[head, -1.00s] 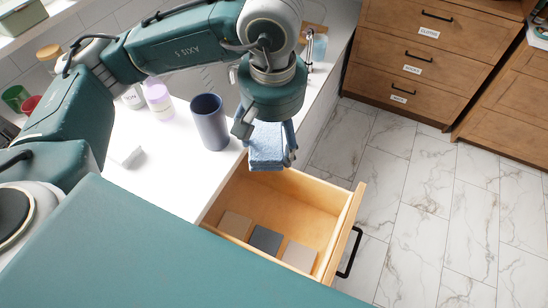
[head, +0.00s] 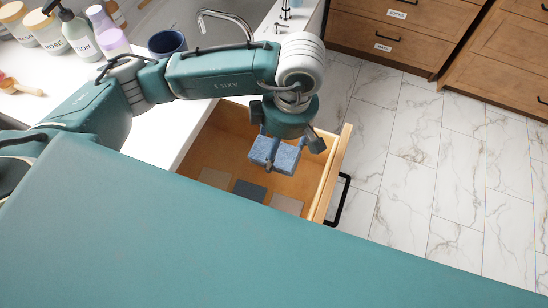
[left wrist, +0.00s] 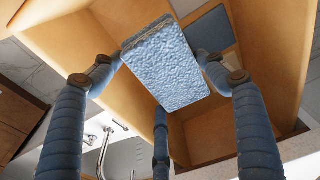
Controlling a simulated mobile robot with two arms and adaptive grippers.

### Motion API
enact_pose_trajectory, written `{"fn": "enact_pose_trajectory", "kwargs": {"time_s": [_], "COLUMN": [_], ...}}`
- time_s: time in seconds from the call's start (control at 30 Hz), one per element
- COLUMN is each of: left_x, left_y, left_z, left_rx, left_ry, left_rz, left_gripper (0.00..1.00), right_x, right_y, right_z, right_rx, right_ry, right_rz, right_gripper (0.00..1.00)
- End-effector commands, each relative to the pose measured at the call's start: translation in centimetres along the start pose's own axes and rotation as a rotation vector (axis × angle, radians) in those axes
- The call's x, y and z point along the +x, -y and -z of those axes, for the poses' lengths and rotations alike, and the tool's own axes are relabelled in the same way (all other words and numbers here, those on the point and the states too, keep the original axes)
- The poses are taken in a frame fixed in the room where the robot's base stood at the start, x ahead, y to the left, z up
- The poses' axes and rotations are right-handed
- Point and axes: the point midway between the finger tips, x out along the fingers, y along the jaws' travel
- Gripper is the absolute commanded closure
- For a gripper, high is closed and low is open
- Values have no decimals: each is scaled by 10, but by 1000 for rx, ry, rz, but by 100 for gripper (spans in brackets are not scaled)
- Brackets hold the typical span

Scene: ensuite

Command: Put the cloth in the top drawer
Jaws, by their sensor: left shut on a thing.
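The blue cloth (head: 262,150) is folded and textured. It is in my left gripper (head: 284,156), which is over the inside of the open wooden drawer (head: 338,165). In the left wrist view the cloth (left wrist: 165,62) shows between the fingers of my left gripper (left wrist: 158,85), with drawer walls around it. I cannot tell whether the cloth touches the drawer bottom. My right gripper is not in view.
Flat folded pieces lie in the drawer: beige (head: 215,178), dark grey (head: 249,190) and taupe (head: 287,204). A dark blue cup (head: 167,43) and several bottles stand on the white counter. Wooden cabinets stand at the back. The marble floor (head: 420,170) is clear.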

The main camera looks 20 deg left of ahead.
Motion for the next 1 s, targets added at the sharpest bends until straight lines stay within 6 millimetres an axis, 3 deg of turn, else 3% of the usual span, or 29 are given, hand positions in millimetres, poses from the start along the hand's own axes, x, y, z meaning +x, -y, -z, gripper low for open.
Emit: {"fn": "enact_pose_trajectory", "kwargs": {"time_s": [0.1,0.3,0.47,0.73,1.0], "left_x": [31,62,72,107,110], "left_y": [2,0,0,0,0], "left_z": [-3,-8,-9,-13,-14], "left_rx": [0,0,0,1,2], "left_ry": [-2,0,1,-1,1], "left_rz": [7,2,1,2,-1], "left_gripper": [52,52,52,52,52], "right_x": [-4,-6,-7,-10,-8], "right_y": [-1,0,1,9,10], "right_z": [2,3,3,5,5], "right_rx": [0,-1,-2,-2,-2], "right_ry": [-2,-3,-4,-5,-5], "right_rz": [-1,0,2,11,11], "right_gripper": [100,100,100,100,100]}}
